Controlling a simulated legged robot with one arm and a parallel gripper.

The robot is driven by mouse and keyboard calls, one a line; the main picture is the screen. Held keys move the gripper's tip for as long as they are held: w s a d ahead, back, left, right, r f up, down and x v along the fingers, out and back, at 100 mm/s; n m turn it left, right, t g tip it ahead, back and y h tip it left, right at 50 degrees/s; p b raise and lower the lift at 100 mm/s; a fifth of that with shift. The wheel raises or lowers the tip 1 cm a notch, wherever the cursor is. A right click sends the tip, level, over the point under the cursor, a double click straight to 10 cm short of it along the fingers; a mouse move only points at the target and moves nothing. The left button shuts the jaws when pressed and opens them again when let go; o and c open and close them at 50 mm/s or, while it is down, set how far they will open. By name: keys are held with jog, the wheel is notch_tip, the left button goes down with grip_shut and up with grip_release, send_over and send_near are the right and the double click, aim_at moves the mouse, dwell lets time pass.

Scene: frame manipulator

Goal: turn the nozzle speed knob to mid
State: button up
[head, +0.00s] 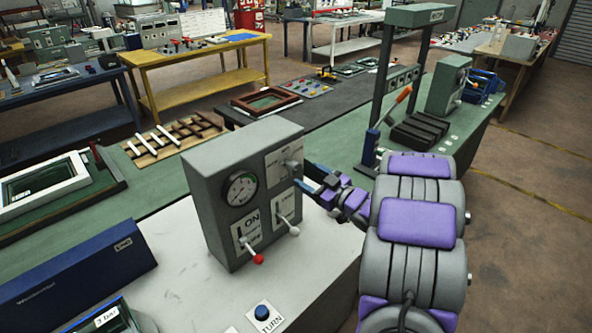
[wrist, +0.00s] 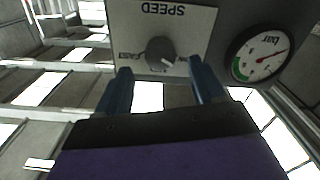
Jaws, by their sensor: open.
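The speed knob (wrist: 161,52) is a dark round knob on a pale SPEED plate (wrist: 185,22), which appears upside down in the wrist view. Its light mark points to the lower right in that view, away from the FAST label at left. In the head view the knob (head: 291,165) sits on the upper right of the grey control box (head: 226,153). My gripper (wrist: 160,66) is open, its blue fingers on either side of the knob at its lower edge; I cannot tell whether they touch it. My gripper (head: 308,178) also shows at the plate in the head view.
A pressure gauge (wrist: 258,53) is beside the plate. Below are a red-tipped lever (head: 257,258) and a white-tipped lever (head: 292,230). A blue button (head: 262,312) is on the white bench top in front. A tall frame (head: 385,80) stands behind my arm.

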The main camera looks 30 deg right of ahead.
aim_at(298, 169)
jog(key=shift+w+a+b, duration=0.1)
jog(key=shift+w+a, duration=0.1)
jog(key=shift+w, duration=0.8)
jog(key=shift+w+a+b, duration=0.15)
jog(key=shift+w+a, duration=0.05)
jog(key=shift+w, duration=0.8)
jog(key=shift+w+a+b, duration=0.1)
jog(key=shift+w+a, duration=0.1)
jog(key=shift+w, duration=0.8)
jog(key=shift+c, duration=0.5)
jog(key=c, duration=1)
jog(key=shift+o, duration=0.2)
